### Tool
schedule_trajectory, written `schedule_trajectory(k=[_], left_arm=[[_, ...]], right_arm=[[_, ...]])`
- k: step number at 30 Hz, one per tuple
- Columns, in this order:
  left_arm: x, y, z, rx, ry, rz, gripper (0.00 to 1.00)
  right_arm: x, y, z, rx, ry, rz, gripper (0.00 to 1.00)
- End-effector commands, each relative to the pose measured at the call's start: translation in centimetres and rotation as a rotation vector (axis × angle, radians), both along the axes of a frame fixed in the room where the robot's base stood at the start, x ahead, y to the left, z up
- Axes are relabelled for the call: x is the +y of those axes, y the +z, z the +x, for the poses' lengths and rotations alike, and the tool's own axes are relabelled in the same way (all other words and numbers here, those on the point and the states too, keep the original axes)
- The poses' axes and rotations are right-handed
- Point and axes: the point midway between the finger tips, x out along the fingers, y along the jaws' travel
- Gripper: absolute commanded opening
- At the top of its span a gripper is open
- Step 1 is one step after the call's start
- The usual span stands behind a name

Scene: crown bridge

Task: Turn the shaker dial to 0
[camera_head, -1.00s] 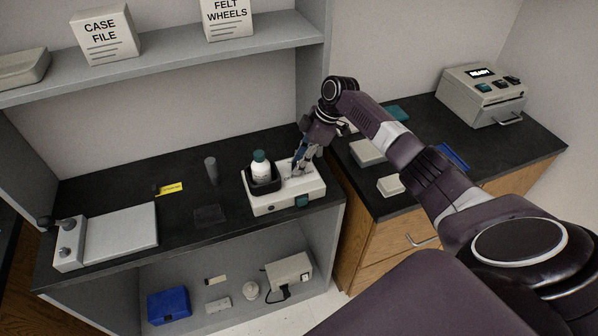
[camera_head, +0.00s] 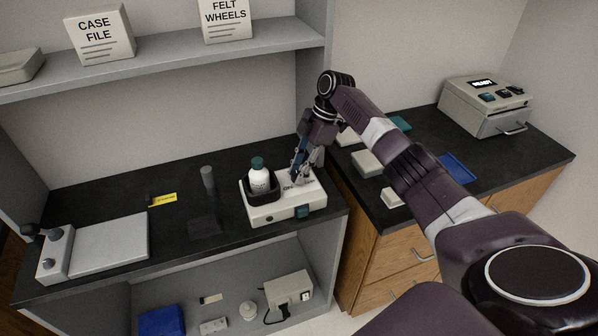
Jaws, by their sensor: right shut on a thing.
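The shaker (camera_head: 262,216) is a white box on the black bench top, near its right end. A black cup holder (camera_head: 246,190) on its left part holds a white bottle with a green cap (camera_head: 258,176). A teal switch (camera_head: 303,212) sits on its front face. My right gripper (camera_head: 296,178) points down at the right part of the shaker's top. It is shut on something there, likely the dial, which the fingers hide. Dark marks show beside the fingers, too small to read. My left gripper is not in view.
A flat white plate device (camera_head: 108,243) stands at the left of the bench. White boxes (camera_head: 368,163) and a blue tray (camera_head: 457,169) are on the right counter. The shelf (camera_head: 170,68) overhangs the bench.

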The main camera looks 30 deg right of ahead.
Motion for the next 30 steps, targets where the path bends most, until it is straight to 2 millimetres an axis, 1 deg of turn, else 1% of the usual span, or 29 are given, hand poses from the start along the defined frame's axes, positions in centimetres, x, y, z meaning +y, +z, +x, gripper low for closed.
schedule_trajectory(k=[5, 6, 10, 17, 20, 23, 26, 30], left_arm=[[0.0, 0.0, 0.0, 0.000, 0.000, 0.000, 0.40], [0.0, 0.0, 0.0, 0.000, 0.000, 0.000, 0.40], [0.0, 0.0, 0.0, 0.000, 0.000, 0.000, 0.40], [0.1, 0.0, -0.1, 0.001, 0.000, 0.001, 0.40], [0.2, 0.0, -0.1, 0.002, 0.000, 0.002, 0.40], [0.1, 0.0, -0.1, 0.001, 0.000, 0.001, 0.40], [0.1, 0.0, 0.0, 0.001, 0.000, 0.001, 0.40], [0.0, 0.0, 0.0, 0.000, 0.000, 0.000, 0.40]], right_arm=[[-0.1, 0.0, 0.0, 0.000, -0.001, -0.002, 0.00], [-0.1, 0.0, 0.0, 0.000, -0.001, -0.002, 0.28], [0.0, 0.0, 0.0, 0.001, -0.001, -0.002, 0.41], [0.0, 0.0, 0.0, 0.001, -0.002, -0.001, 0.41], [-0.2, 0.3, 0.0, -0.001, -0.003, -0.001, 0.41], [-0.6, 1.4, 0.0, -0.002, -0.002, -0.001, 0.41], [-1.3, 3.2, -0.1, -0.003, -0.002, -0.001, 0.41], [-2.5, 6.1, -0.3, -0.004, -0.003, -0.002, 0.41]])
